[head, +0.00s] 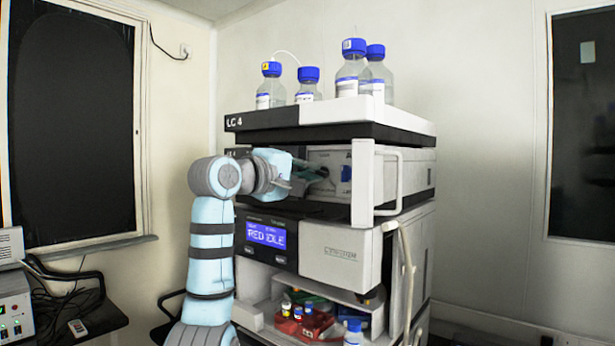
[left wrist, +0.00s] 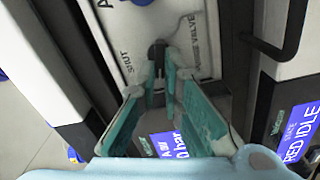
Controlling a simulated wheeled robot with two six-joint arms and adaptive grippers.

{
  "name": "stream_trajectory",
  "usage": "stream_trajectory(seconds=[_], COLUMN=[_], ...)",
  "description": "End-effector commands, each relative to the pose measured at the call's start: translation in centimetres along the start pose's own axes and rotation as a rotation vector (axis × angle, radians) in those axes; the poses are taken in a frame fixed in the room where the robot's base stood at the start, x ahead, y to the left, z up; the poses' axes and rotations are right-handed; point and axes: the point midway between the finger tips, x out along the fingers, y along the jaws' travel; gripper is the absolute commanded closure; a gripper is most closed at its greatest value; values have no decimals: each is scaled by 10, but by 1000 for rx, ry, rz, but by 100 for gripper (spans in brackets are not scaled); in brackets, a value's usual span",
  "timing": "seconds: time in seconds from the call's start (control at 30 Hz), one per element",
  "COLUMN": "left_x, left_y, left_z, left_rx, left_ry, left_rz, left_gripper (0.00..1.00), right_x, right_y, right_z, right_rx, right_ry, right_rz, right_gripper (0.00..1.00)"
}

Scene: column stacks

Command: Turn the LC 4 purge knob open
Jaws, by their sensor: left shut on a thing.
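The LC 4 stack carries its label (head: 235,122) on the top tray. In the left wrist view the dark purge knob (left wrist: 157,49) sits on a white panel (left wrist: 190,20) lettered "SHUT" on one side, with valve lettering on the other. My left gripper (left wrist: 161,68) is shut on the knob, with its teal fingers on either side. In the head view my left gripper (head: 312,174) reaches into the open bay in front of the white pump panel (head: 332,157). The fingers hide part of the knob, so its exact angle is hard to tell. My right gripper is not in view.
A white door with a handle (head: 398,180) stands open at the bay's right. Blue-capped bottles (head: 352,75) stand on top. Below are a display (head: 266,234) reading "RED IDLE" and a bay with a red vial tray (head: 308,328). Floor space lies to the right.

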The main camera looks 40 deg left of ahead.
Motion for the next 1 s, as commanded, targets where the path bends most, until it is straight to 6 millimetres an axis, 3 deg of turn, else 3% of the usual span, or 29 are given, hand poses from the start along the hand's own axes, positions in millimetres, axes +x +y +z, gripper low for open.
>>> stream_trajectory(seconds=[0.33,0.87,0.9,1.0], left_x=[-1,-1,-1,-1], left_y=[1,3,3,2], left_z=[0,-1,-1,-1], left_rx=[-146,-168,-168,-168], left_ry=[1,2,2,2], left_rz=[8,11,11,9], left_gripper=[100,100,86,72], right_x=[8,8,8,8], right_y=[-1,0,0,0], right_z=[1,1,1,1], right_rx=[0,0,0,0], right_ry=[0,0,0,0], right_rz=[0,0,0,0], right_gripper=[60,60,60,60])
